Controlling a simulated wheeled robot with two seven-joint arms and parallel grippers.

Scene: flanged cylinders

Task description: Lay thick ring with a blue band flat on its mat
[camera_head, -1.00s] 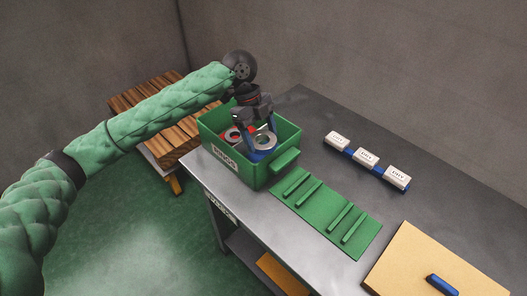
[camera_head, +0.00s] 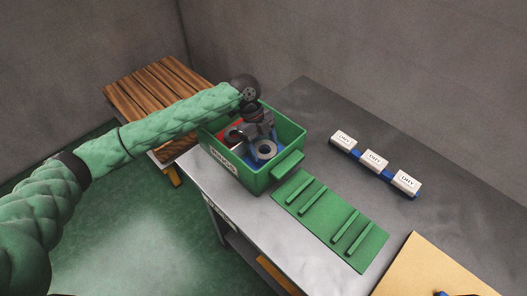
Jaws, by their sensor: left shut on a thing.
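My left gripper (camera_head: 258,137) reaches down into a green bin (camera_head: 287,165) and is shut on a grey ring (camera_head: 266,149), which shows at its fingertips low in the bin. Blue shows beside this ring, but I cannot tell whether it is a band on it. Another grey ring (camera_head: 233,135) lies in the bin to the left, partly hidden by the gripper. I cannot tell which surface is the ring's mat: a green ridged plate (camera_head: 328,222) lies in front of the bin, and a tan board (camera_head: 430,268) lies at the lower right. My right gripper is not in view.
Three white labelled blocks (camera_head: 374,161) stand in a row on blue bases at the right of the grey table (camera_head: 300,110). A slatted wooden bench (camera_head: 150,90) stands behind my left arm. The table between the ridged plate and the blocks is clear.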

